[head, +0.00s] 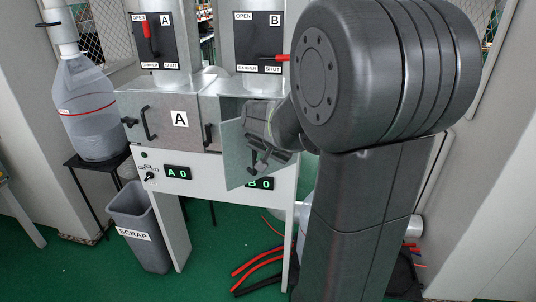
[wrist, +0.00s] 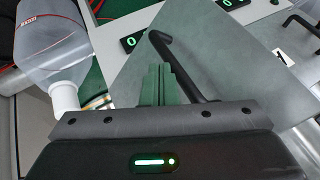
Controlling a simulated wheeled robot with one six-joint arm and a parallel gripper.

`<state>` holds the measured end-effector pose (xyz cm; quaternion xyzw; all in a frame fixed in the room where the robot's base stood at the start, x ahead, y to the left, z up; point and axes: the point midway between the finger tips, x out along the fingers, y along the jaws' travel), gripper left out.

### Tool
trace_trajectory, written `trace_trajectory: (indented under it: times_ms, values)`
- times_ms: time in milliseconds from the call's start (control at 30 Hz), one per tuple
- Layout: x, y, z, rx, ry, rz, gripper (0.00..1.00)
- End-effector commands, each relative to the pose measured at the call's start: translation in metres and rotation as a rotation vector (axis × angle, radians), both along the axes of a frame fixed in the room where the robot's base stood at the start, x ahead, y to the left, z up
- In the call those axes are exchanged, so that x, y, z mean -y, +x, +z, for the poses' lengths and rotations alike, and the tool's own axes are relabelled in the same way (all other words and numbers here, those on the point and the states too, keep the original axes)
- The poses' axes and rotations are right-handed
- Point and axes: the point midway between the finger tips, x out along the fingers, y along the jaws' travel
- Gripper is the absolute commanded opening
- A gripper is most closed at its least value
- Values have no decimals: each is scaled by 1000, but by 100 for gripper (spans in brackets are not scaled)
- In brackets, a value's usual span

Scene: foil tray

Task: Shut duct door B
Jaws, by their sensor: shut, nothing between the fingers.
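Duct door B (head: 234,158) is a grey panel that stands swung out from the cabinet front, right of closed door A (head: 165,115). In the wrist view the door B panel (wrist: 235,60) fills the middle and right, with its black bar handle (wrist: 180,62) running diagonally. My gripper (head: 256,160) is at the door in the head view, partly hiding it. In the wrist view my gripper's green fingertips (wrist: 158,72) are shut and empty, close beside the handle on its left. I cannot tell whether they touch the handle or panel.
Damper panel A (head: 155,55) has its red lever upright; damper panel B (head: 257,45) has its lever level. A bottle (head: 88,105) on a stand and a scrap bin (head: 138,225) stand left. Red and black cables (head: 258,262) lie on the green floor.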

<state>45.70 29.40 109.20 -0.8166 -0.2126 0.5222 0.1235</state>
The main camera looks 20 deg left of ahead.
Motion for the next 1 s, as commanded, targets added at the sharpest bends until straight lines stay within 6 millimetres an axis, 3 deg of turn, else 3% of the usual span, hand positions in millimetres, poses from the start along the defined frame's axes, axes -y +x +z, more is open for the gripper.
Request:
trace_trajectory:
  times_ms: [267, 600, 1000]
  values:
    - [-34, 10, 1, 0, -1, -25, 0]
    - [-88, 42, -1, -1, -1, -28, 0]
    - [-120, 77, 0, 0, 0, -29, 0]
